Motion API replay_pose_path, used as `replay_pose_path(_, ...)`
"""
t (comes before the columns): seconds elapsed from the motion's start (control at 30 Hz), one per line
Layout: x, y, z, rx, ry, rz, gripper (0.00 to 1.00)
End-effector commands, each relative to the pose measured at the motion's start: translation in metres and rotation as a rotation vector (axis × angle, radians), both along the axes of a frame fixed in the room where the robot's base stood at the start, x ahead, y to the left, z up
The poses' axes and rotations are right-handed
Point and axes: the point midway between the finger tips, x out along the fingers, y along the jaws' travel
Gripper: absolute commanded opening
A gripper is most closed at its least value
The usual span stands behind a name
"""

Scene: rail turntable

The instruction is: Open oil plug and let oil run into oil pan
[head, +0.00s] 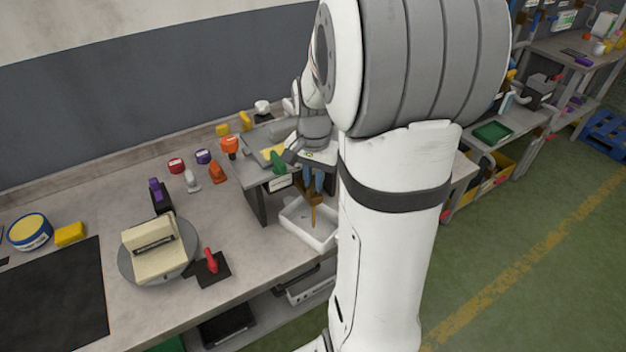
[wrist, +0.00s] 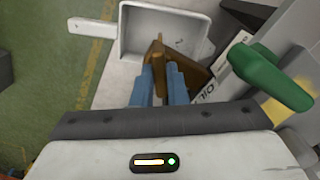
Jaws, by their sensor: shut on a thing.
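The white oil pan (head: 296,226) stands on the bench below the raised grey unit (head: 258,204). In the wrist view the oil pan (wrist: 133,42) lies beyond my fingertips, with a handle at its left. My gripper (head: 314,182) points down over the pan, its blue fingers (wrist: 160,76) shut on a brown piece (head: 313,212). This piece (wrist: 190,72) shows at the fingertips, over the pan; I cannot tell whether all the brown is plug or partly oil. A green lever (wrist: 272,74) sits right of the fingers beside an OIL label (wrist: 207,92); the lever (head: 278,162) also shows in the head view.
Left on the bench are a round turntable with a cream block (head: 152,247), a red lever (head: 210,262) on a black base, and several small coloured knobs. A black mat (head: 55,300) lies at the front left. The green floor (head: 520,260) at right is open.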

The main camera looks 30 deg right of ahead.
Motion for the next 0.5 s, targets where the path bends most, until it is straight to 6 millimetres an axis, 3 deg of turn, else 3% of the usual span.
replay_pose_path(0.5, 0.0003, 0.0002, 0.0007, 0.000, -0.001, 0.056, 0.00)
